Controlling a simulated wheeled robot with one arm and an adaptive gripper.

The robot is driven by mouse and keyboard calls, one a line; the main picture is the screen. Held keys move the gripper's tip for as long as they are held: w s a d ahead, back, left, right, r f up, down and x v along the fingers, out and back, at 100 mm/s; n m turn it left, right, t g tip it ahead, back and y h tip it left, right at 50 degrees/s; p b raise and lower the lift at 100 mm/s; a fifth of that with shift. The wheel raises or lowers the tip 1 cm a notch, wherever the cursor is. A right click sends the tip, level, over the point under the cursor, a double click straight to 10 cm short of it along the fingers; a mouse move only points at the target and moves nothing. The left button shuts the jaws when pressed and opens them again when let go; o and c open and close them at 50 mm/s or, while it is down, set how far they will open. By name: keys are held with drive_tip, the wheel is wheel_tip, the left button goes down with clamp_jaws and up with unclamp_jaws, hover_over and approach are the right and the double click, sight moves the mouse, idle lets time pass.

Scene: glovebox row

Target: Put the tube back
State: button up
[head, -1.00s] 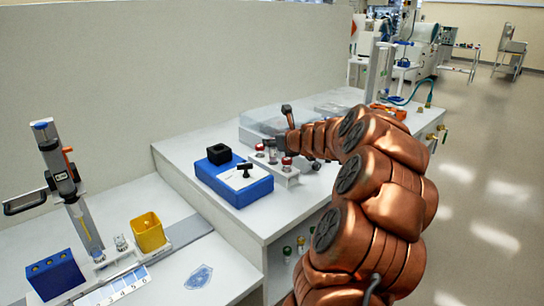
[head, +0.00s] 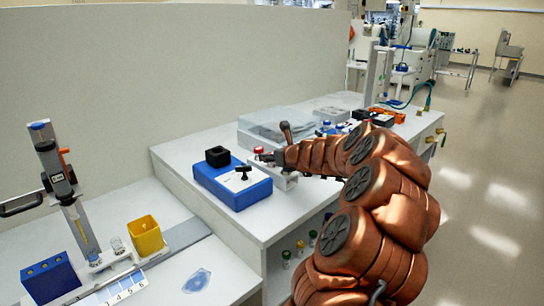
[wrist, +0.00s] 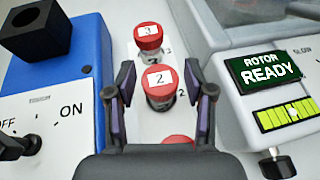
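Red-capped tubes stand in a white rack beside the blue box. In the wrist view, the cap marked 3 (wrist: 148,38) is farthest. The cap marked 2 (wrist: 160,85) lies between my fingers, with a gap on each side. Another red cap (wrist: 178,140) is partly hidden by my gripper's palm. My gripper (wrist: 160,92) is open, and nothing is clamped in it. In the head view, one red cap (head: 258,149) shows just left of my gripper; my arm hides much of the rack.
The blue box (head: 232,186) with a black block and switch is close on the left. A machine with a "ROTOR READY" display (wrist: 268,70) is close on the right. A yellow cup (head: 146,238) and blue holder (head: 50,278) stand on the lower bench.

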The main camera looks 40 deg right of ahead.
idle(0.3)
drive_tip(key=shift+r, duration=0.2)
drive_tip(key=p+v, duration=0.1)
drive_tip(key=v, duration=1.1)
